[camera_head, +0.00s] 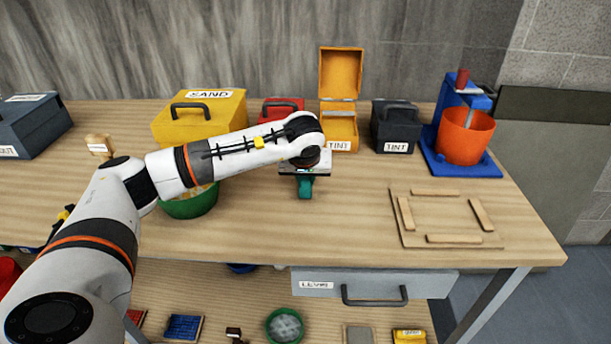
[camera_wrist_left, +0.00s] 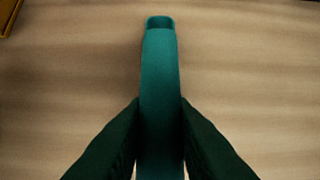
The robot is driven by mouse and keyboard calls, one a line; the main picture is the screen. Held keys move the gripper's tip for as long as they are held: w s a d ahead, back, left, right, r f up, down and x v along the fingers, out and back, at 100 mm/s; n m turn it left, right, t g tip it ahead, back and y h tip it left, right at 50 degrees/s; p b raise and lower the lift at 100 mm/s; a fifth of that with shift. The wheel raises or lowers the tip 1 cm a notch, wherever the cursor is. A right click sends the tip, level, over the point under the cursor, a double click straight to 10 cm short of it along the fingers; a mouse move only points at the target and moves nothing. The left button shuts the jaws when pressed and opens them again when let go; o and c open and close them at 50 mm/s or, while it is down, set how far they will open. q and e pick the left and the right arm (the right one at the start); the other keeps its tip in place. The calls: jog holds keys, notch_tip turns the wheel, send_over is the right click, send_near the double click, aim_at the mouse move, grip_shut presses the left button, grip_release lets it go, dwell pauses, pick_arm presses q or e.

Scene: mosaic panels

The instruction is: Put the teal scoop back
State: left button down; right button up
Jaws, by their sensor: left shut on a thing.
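The teal scoop (camera_head: 305,187) shows below my left wrist in the head view, over the middle of the wooden table. My left gripper (camera_wrist_left: 160,110) is shut on it, one dark finger on each side of the teal body in the left wrist view. The rest of the scoop is hidden under the wrist in the head view. I cannot tell whether it touches the table top. An open yellow tint box (camera_head: 340,128) with its lid up stands just behind the gripper. My right gripper is not in view.
A green bowl (camera_head: 190,205) sits partly under my left arm. Behind are a yellow sand box (camera_head: 200,118), a red box (camera_head: 281,108) and a dark tint box (camera_head: 396,126). An orange bucket (camera_head: 466,136) on a blue stand and a wooden frame (camera_head: 444,217) are at right.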

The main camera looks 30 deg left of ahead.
pick_arm(q)
jog(key=shift+f, duration=0.2)
jog(key=c, duration=1.3)
grip_release()
jog(key=shift+o, duration=0.2)
jog(key=shift+r, duration=0.1)
jog(key=shift+r, duration=0.3)
jog(key=shift+s+d+r, duration=0.15)
jog(key=shift+s+r, duration=0.05)
jog(key=shift+r, duration=0.1)
jog(key=v, duration=1.1)
jog(key=shift+b, duration=0.4)
jog(key=shift+d+f, duration=0.1)
